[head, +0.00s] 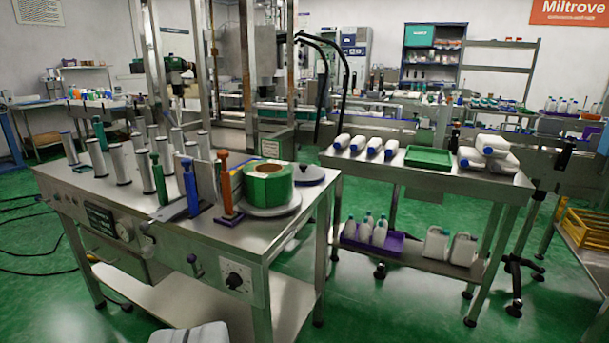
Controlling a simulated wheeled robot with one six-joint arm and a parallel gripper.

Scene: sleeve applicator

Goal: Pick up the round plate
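Two round, flat things lie on the steel machine table, and I cannot tell which one is meant by the round plate. A grey disc with a dark knob, the likelier round plate (318,175), lies at the table's back right corner. A wider pale disc (284,211) lies nearer the front. A green label roll (268,187) with a pale top rests on this wider disc and covers much of it. The roll partly stands before the space left of the knobbed disc.
The steel machine table (110,196) carries several upright metal rollers and green, blue and orange posts left of the discs. A second table (420,178) to the right holds white bottles and a green tray (428,158). Green floor (400,310) is open in front.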

